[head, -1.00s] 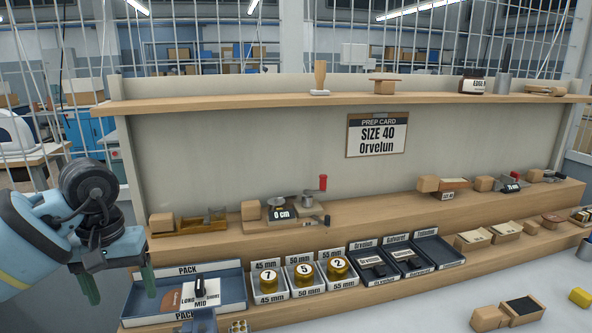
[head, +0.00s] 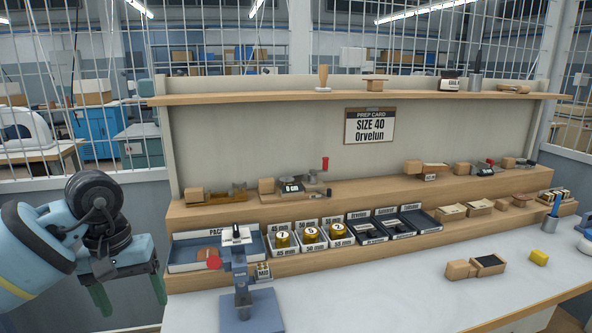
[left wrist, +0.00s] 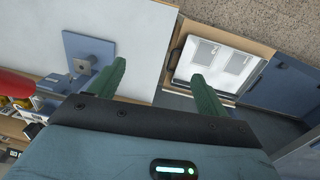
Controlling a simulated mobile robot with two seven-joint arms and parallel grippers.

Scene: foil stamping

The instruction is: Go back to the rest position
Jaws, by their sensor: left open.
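My left gripper (head: 131,292) is at the left of the head view, off the left end of the workbench, with its green fingers pointing down. It is open and empty. In the left wrist view its two green fingers (left wrist: 160,88) stand wide apart with nothing between them. My right gripper is not in view.
A blue stamping press (head: 240,275) with a red knob stands on the white worktop (head: 380,290); its base (left wrist: 90,48) shows in the left wrist view. A blue pack tray (head: 190,262) and several small trays line the bench.

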